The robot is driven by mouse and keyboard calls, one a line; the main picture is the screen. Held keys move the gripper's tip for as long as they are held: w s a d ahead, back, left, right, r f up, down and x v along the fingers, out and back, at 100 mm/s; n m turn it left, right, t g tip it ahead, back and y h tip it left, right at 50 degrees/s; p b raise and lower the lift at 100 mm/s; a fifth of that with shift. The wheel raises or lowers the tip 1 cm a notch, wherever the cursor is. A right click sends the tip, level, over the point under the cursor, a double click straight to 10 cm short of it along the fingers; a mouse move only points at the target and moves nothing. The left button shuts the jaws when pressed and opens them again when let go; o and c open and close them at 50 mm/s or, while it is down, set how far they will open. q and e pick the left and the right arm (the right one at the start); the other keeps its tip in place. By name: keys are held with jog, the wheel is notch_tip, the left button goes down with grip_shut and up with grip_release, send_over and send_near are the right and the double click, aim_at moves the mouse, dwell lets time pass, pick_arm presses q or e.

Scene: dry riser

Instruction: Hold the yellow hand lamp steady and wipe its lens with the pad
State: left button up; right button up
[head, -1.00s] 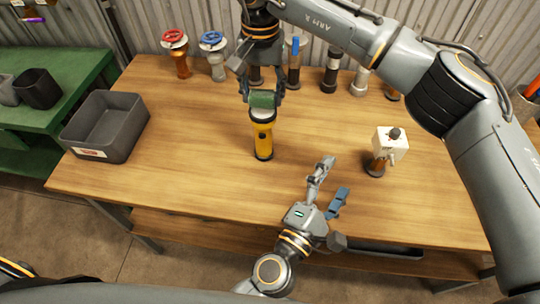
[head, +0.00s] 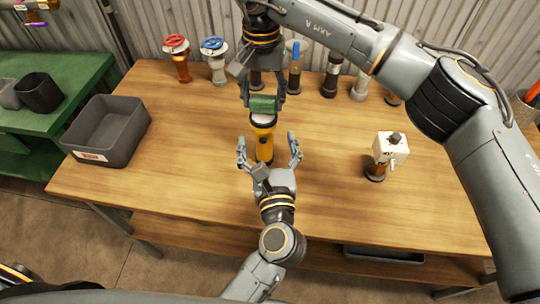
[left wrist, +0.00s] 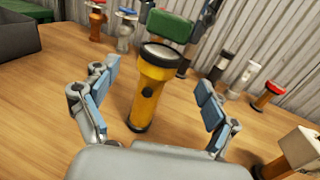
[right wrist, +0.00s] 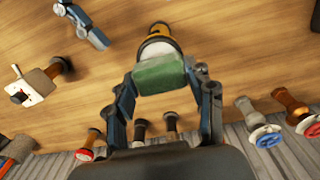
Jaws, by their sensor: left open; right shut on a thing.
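The yellow hand lamp (head: 264,143) stands upright on the wooden table with its pale lens facing up; in the left wrist view the lamp (left wrist: 150,92) shows a black button on its side. The green pad (head: 262,103) is held by my right gripper (head: 263,97), just above the lens; the pad also shows in the right wrist view (right wrist: 160,75). I cannot tell whether the pad touches the lens. My left gripper (head: 269,150) is open, with its fingers on either side of the lamp and apart from it; the left wrist view shows both fingers (left wrist: 155,95).
A grey bin (head: 107,130) stands at the table's left. Several valves and fittings line the back, among them a red-wheeled one (head: 178,58) and a blue-wheeled one (head: 215,60). A white box on a brown fitting (head: 389,150) stands at right. The table front is clear.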

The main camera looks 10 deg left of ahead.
aim_at(265, 129)
pick_arm(q)
jog(key=x, duration=0.6)
jog(key=shift+w, duration=0.35)
jog(key=c, duration=1.5)
